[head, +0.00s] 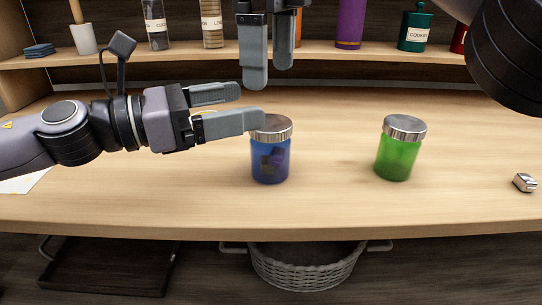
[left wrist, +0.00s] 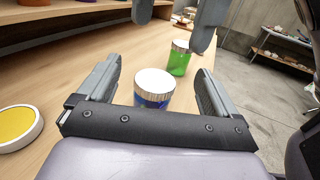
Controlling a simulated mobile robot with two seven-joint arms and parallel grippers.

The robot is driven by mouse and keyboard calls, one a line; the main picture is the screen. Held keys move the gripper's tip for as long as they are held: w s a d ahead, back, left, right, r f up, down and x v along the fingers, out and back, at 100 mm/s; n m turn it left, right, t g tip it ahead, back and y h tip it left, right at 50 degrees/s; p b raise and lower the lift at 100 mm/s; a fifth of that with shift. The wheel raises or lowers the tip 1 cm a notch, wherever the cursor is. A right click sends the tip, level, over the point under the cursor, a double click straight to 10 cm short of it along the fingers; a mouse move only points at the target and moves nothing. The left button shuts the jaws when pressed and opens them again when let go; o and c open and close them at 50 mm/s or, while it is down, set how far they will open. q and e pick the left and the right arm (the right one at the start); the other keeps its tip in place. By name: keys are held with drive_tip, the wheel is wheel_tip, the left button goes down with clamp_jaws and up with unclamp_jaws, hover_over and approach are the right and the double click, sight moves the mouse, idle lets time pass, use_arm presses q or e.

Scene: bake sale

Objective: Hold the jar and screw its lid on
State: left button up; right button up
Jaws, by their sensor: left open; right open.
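A blue see-through jar (head: 271,166) stands upright on the counter, with dark pieces inside. A silver lid (head: 273,126) sits on its top; I cannot tell whether it is screwed tight. My left gripper (head: 250,106) is open and level, pointing at the jar, its near fingertip overlapping the lid's left edge in the head view. In the left wrist view the lid (left wrist: 155,84) shows ahead, between the open fingers. My right gripper (head: 269,77) points down from above, open and empty, above and apart from the lid; its fingers also show in the left wrist view (left wrist: 174,28).
A green jar (head: 395,160) with a silver lid stands to the right. A small metal object (head: 524,182) lies at the far right. A round yellow-topped item (left wrist: 16,128) is at the left. A shelf (head: 330,55) with bottles and canisters runs behind. The front counter is mostly clear.

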sight(252, 152)
use_arm(q)
wheel_tip(252, 152, down, 8)
drive_tip(key=shift+r, duration=0.15)
drive_tip(key=shift+w+d, duration=0.1)
drive_tip(key=shift+d, duration=0.25)
drive_tip(key=shift+x, duration=3.45)
clamp_jaws()
use_arm(e)
drive_tip(key=n, duration=0.9)
drive_tip(key=shift+f, duration=0.2)
